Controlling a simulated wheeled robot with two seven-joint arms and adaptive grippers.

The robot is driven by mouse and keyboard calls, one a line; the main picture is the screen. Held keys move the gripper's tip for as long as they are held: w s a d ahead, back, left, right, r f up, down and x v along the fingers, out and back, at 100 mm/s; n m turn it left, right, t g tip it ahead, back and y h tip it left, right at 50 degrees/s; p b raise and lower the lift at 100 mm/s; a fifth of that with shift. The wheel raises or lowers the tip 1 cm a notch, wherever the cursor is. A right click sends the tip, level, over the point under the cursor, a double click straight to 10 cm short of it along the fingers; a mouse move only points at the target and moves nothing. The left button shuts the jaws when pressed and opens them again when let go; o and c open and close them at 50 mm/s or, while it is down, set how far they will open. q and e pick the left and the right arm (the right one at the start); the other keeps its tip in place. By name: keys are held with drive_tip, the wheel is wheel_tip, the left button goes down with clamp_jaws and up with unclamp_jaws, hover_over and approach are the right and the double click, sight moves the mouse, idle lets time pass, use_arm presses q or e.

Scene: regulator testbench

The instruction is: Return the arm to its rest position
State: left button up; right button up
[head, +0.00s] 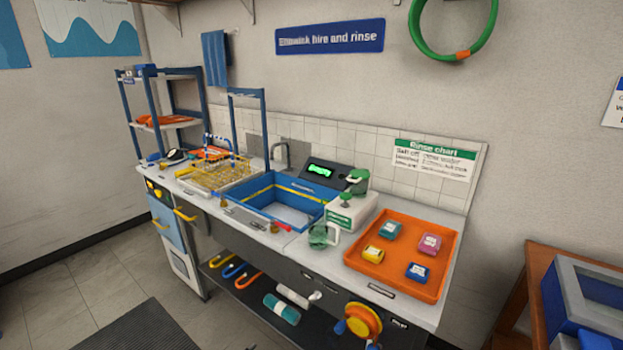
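Neither of my grippers shows in the head view, and I cannot make out either arm. The bench (318,262) stands along the wall with a blue-rimmed sink (290,213) in its middle. An orange tray (398,262) on the right of the bench holds a teal block (390,230), a pink block (429,244), a yellow block (373,255) and a blue block (417,272). A white box with green parts (351,212) stands between sink and tray. A green mug-like item (322,236) sits in front of it.
A yellow wire rack (215,176) stands left of the sink. A lower shelf holds hoses and a teal-white cylinder (281,309). A wooden table with a blue-grey box (590,300) is at right.

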use_arm(q)
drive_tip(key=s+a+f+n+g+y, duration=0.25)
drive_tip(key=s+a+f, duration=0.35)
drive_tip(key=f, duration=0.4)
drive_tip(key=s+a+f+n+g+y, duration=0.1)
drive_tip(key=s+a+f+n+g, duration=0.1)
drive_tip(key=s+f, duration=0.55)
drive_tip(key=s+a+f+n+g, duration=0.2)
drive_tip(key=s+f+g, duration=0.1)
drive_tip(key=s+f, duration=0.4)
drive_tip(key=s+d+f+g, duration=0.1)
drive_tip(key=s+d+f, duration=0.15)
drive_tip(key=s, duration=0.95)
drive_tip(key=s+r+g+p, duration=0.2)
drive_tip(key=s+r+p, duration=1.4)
drive_tip(key=p, duration=0.8)
drive_tip(key=shift+p, duration=0.3)
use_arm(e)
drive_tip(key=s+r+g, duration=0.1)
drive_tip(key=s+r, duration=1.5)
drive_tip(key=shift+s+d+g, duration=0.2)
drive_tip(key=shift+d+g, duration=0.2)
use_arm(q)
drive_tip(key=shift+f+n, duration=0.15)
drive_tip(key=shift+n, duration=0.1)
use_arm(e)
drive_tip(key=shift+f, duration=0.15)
